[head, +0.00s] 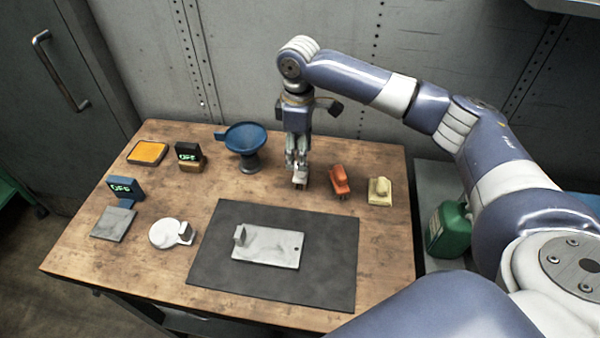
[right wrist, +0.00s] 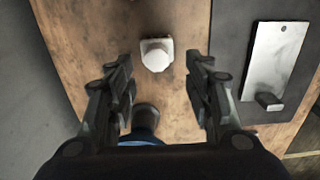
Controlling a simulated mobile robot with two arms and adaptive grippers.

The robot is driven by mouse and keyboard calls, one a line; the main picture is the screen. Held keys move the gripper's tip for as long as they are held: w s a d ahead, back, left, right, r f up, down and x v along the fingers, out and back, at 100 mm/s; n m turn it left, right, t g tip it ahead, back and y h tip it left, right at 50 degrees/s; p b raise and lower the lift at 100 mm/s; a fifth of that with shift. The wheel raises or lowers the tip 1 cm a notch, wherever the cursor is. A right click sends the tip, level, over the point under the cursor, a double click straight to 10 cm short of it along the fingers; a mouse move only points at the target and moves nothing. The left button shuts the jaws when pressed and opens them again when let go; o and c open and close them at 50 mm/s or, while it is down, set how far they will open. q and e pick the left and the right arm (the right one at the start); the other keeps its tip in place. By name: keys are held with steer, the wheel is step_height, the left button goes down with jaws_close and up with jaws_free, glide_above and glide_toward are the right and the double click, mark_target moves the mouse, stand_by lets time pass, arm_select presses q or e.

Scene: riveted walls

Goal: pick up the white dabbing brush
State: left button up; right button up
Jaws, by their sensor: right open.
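The white dabbing brush (right wrist: 157,54) stands on the wooden table, its pale faceted knob pointing up on a small base in the right wrist view. In the head view it is mostly hidden by my right gripper, with only a light bit showing at the fingertips. My right gripper (head: 299,172) points straight down over it, behind the dark mat. In the right wrist view its open fingers (right wrist: 160,66) lie left and right of the brush, with a gap on both sides. Nothing is held. My left gripper is not in view.
An orange brush (head: 339,181) and a cream one (head: 380,191) stand right of the gripper. A blue funnel-shaped stand (head: 246,140) is at its left. A pale plate (head: 268,248) lies on the dark mat (head: 325,285). A green jug (head: 448,230) stands beyond the table's right edge.

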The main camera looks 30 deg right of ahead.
mark_target(301, 174)
steer(key=shift+w+f, duration=0.15)
steer(key=shift+f, duration=0.55)
step_height(301, 174, down, 4)
steer(key=shift+r+p, duration=0.2)
steer(key=shift+p, duration=0.45)
steer(key=shift+f, duration=0.35)
steer(key=shift+w+f, duration=0.1)
steer(key=shift+f, duration=0.05)
steer(key=shift+c, duration=0.4)
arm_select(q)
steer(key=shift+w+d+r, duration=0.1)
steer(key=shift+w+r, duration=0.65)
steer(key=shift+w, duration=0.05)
arm_select(e)
jaws_close()
